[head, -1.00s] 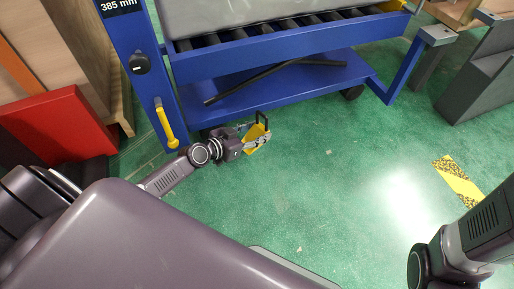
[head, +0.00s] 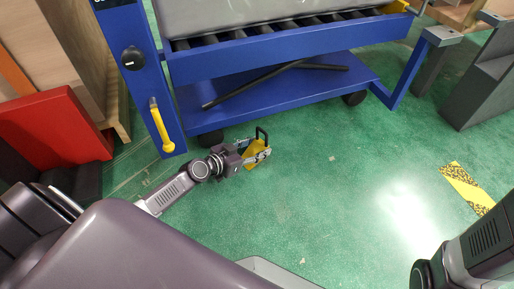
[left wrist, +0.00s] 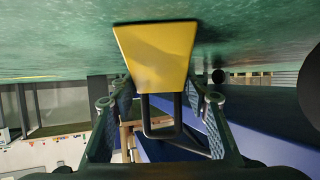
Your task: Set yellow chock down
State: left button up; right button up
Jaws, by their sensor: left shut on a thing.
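The yellow chock (head: 251,146) has a black loop handle (head: 262,132) and is in my left gripper (head: 263,156), in front of the blue cart. In the left wrist view the chock's yellow face (left wrist: 157,52) is at top centre, close to the green floor, with a dark shadow beside it. The handle (left wrist: 147,117) lies between the two fingers of the left gripper (left wrist: 163,98), which are shut on the chock. I cannot tell whether the chock touches the floor. My right arm shows at the lower right, but its gripper is out of view.
The blue cart (head: 275,98) stands just behind the chock, with a caster (head: 211,139) near my left wrist. A yellow lever (head: 162,128) is on its post. Yellow-black floor tape (head: 467,187) lies at right. The green floor (head: 340,210) between is clear.

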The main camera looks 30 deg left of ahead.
pick_arm(q)
jog(key=o, duration=1.4)
jog(key=shift+r+p, duration=0.2)
jog(key=shift+p, duration=0.2)
jog(key=v, duration=1.1)
jog(key=shift+s+f, duration=0.1)
jog(key=shift+f, duration=0.05)
jog(key=shift+s+a+r, duration=0.15)
jog(key=shift+s+r, duration=0.1)
jog(key=shift+s, duration=0.1)
